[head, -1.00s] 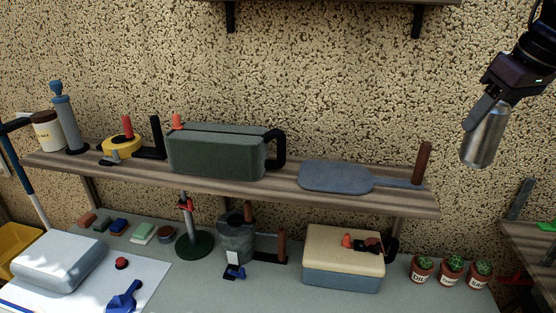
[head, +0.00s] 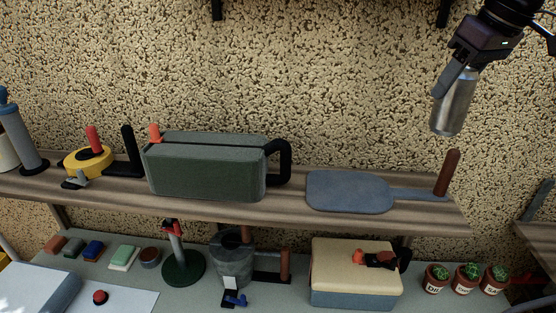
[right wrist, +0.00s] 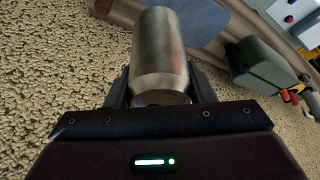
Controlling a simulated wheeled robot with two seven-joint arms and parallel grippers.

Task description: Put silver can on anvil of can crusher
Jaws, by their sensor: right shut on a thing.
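The silver can (head: 456,103) hangs tilted below my right gripper (head: 460,76) at the upper right of the head view. My right gripper is shut on its upper end, and the can's free end is clear of everything. In the right wrist view the can (right wrist: 158,48) points away between the fingers (right wrist: 160,97). No can crusher is plain to me. A flat blue-grey plate (head: 350,191) with a bar and an upright brown handle (head: 447,172) lies on the shelf below the can. A green round-based stand (head: 183,267) with a red top is beneath the shelf. My left gripper is not in view.
The wooden shelf (head: 290,212) holds a dark green box (head: 205,170) with a black handle and a yellow disc (head: 88,161). Below are a cream-topped box (head: 355,262), a grey pot (head: 232,260) and potted cacti (head: 465,278). Space beside the can is free.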

